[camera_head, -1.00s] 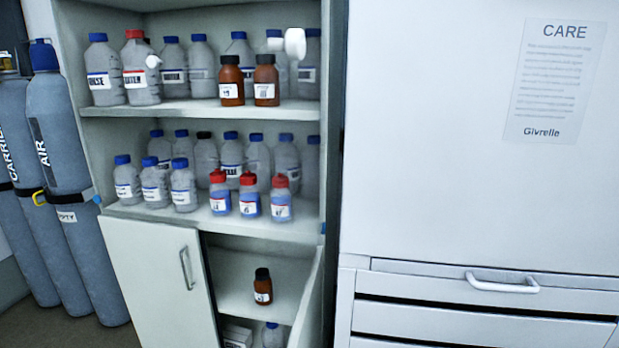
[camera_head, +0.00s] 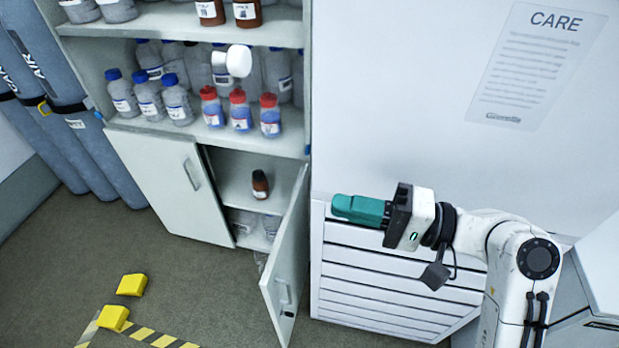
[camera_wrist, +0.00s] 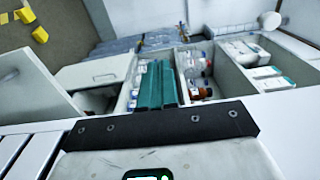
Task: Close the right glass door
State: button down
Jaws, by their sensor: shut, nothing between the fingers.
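The right glass door's pane is too clear to make out. A white round knob (camera_head: 239,60), likely the door's, appears in front of the middle shelf; how far the door stands open I cannot tell. A similar white knob (camera_wrist: 270,20) shows at the upper right of the wrist view. My gripper (camera_head: 336,206) points left, to the right of the cabinet and lower than the knob in the picture, apart from it. Its teal fingers are shut and empty; they also show side by side in the wrist view (camera_wrist: 159,66).
The shelf cabinet (camera_head: 180,128) holds several bottles. Its lower right door (camera_head: 290,255) stands open, sticking out near my gripper; the lower left door (camera_head: 170,185) is shut. A white drawer unit (camera_head: 385,290) is below my arm. Yellow blocks (camera_head: 131,285) lie on the floor.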

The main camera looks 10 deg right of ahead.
aim_at(245, 186)
jog(key=p+x, duration=0.3)
jog(key=x, duration=0.9)
jog(key=shift+a, duration=0.35)
jog(key=shift+w+a, duration=0.2)
jog(key=shift+a, duration=0.25)
